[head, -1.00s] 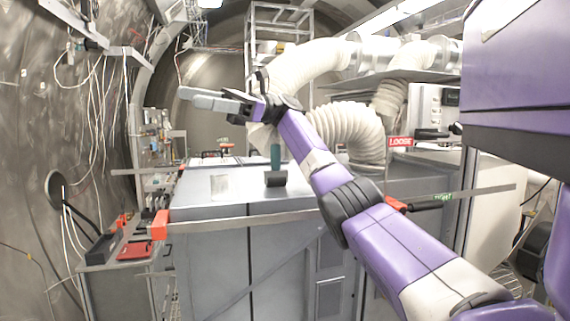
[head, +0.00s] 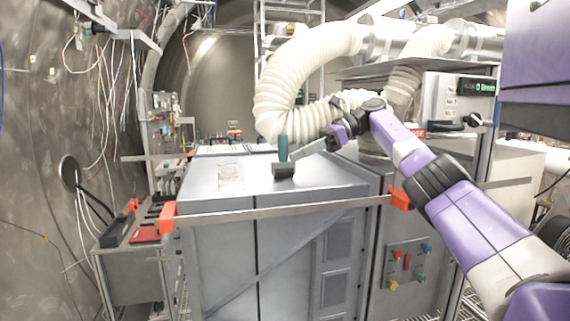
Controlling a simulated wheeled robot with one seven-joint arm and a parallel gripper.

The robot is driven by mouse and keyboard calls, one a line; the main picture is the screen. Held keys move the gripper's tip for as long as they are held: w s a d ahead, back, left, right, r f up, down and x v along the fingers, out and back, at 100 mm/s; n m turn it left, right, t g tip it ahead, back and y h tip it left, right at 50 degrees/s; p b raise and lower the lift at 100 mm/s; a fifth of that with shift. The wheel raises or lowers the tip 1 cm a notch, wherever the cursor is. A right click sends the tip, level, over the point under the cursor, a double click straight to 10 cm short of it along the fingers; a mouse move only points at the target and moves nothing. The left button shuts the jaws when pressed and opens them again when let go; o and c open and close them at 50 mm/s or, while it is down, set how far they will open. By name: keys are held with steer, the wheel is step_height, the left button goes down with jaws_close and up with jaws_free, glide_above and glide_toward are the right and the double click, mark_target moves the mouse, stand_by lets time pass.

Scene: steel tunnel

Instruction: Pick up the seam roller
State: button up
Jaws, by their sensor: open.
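The seam roller (head: 283,150) stands upright on the grey cabinet top, with a teal-green handle above a dark, wide roller head. My gripper (head: 308,151) is just to the right of it, with its grey fingers pointing left and down toward it. The gripper is open, with nothing seen between the fingers. The fingers come close to the handle in the picture; I cannot tell whether they touch it.
The cabinet top (head: 325,174) is mostly clear around the roller. A metal bar (head: 285,209) with orange ends crosses the cabinet's front. A white ribbed duct (head: 292,75) hangs behind my arm. A side bench with a red tray (head: 146,233) stands at left.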

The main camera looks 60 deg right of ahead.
mark_target(273, 162)
steer(key=shift+p+x, duration=0.8)
steer(key=shift+x, duration=2.65)
steer(key=shift+a+r, duration=0.15)
jaws_close()
